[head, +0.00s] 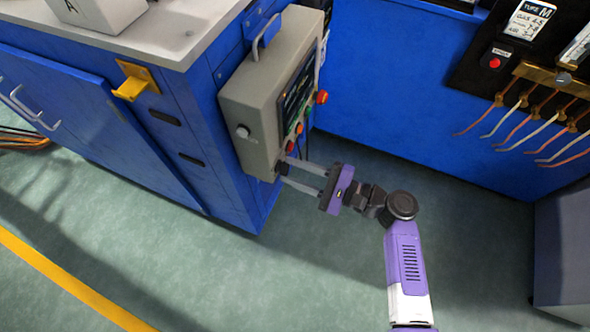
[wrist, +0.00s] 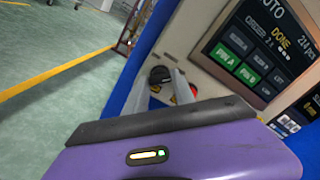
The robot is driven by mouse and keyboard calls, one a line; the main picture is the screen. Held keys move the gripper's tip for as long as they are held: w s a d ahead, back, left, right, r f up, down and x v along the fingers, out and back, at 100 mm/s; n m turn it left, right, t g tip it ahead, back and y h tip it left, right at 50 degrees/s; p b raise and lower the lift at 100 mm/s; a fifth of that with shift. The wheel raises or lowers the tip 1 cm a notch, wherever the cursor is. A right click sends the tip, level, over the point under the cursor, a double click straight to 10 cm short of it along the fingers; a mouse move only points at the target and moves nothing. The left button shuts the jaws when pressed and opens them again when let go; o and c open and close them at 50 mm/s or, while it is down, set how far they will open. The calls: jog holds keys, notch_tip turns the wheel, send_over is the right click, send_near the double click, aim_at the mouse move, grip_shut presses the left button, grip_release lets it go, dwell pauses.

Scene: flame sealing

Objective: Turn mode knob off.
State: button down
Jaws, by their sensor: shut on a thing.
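The mode knob appears to be the black round knob (wrist: 160,75) low on the grey control box (head: 258,95), at the lower edge of its panel face. In the wrist view it sits between the fingertips of my gripper (wrist: 166,84). In the head view my gripper (head: 283,174) reaches from the right to the bottom of the box, its two grey fingers around a small dark part there. The fingers are shut on the knob. Its pointer and marks are too small to read, and the fingers hide part of it. The screen (wrist: 258,48) shows "AUTO" and "DONE".
The box hangs on a blue cabinet (head: 190,120). A rack of torches (head: 540,85) is at the right. The floor around my arm is clear.

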jog(key=shift+f, duration=0.1)
jog(key=shift+f+n+b, duration=0.1)
jog(key=shift+n+b, duration=7.65)
jog(key=shift+n, duration=1.25)
jog(key=c, duration=1.1)
grip_release()
jog(key=shift+o, duration=0.3)
jog(key=shift+r, duration=0.2)
